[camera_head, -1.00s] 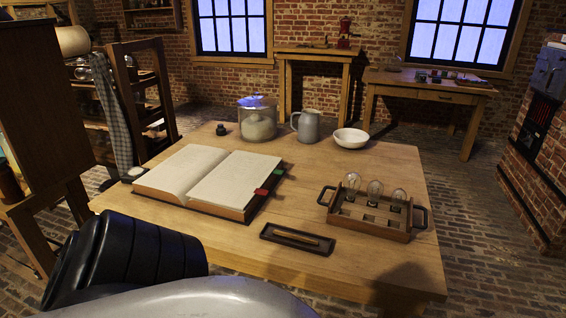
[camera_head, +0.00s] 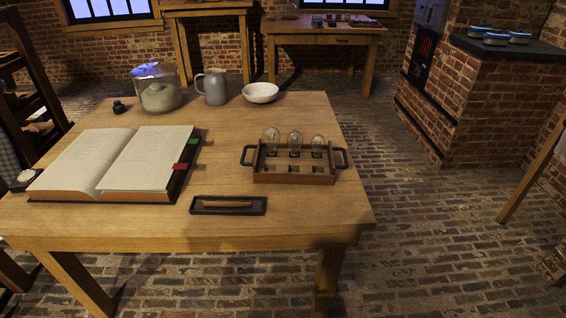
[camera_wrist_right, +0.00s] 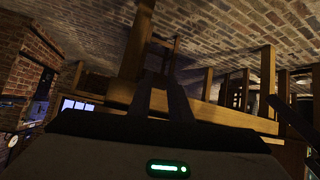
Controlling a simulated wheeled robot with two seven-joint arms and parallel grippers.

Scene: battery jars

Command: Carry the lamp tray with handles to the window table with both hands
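The lamp tray (camera_head: 292,178) is a wooden tray with a dark handle at each end, standing on the near right part of the big wooden table. Several clear glass bulbs (camera_head: 295,143) stand upright in it. A wooden table (camera_head: 325,29) with small items on it stands at the back below a window; it looks like the window table. No gripper is near the tray in the head view. My right gripper (camera_wrist_right: 160,80) shows in the right wrist view, dark, with a gap between its fingers and nothing visible in it.
On the big table (camera_head: 230,118) are an open book (camera_head: 145,160), a pen tray (camera_head: 228,205), a glass jar (camera_head: 157,90), a grey jug (camera_head: 213,87) and a white bowl (camera_head: 261,92). A brick stove (camera_head: 490,95) stands at the right. Brick floor (camera_head: 400,215) is clear right of the table.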

